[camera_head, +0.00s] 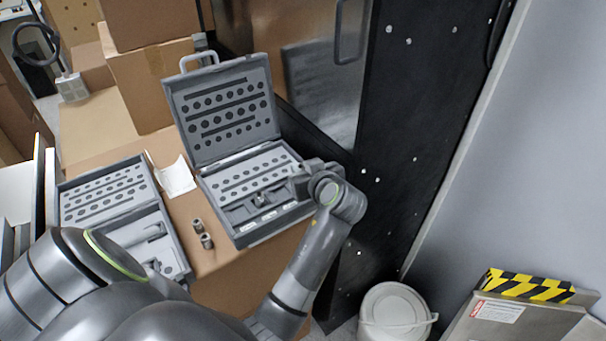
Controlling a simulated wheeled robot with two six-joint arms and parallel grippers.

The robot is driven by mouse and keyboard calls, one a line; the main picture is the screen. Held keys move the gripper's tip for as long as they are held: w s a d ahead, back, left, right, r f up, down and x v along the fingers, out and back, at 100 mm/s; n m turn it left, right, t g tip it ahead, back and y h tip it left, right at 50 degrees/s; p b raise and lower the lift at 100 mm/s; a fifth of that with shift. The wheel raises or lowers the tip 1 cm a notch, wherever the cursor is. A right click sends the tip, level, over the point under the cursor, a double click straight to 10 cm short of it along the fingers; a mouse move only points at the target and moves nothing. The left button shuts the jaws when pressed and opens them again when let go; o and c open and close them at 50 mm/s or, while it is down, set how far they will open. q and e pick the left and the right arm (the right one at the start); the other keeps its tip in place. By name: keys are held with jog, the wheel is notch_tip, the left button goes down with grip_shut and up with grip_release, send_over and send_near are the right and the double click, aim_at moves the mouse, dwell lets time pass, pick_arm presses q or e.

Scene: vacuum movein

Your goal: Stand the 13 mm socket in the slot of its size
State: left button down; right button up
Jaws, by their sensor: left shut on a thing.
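An open grey socket case (236,236) lies on a cardboard box, its lid raised at the back and rows of round slots in its tray. My left gripper (272,194) reaches in from the right over the front part of this tray. It is shut on a small metal socket (261,200), low over the tray; whether the socket touches the tray I cannot tell. Two more metal sockets, a nearer one (206,241) and a farther one (198,226), stand on the box left of the case. Size marks are too small to read. My right gripper is out of view.
A second open grey case (173,231) with holes and tool recesses lies to the left. A white paper (176,177) lies between the cases. Stacked cardboard boxes (157,75) stand behind, and a black panel (410,110) rises at the right. A white bucket (393,312) stands below.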

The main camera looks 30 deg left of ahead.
pick_arm(q)
notch_tip(320, 180, down, 2)
jog(key=shift+a+f, duration=0.15)
jog(key=shift+f, duration=0.2)
jog(key=c, duration=1.6)
grip_release()
jog(key=shift+f, duration=0.1)
jog(key=shift+o, duration=0.2)
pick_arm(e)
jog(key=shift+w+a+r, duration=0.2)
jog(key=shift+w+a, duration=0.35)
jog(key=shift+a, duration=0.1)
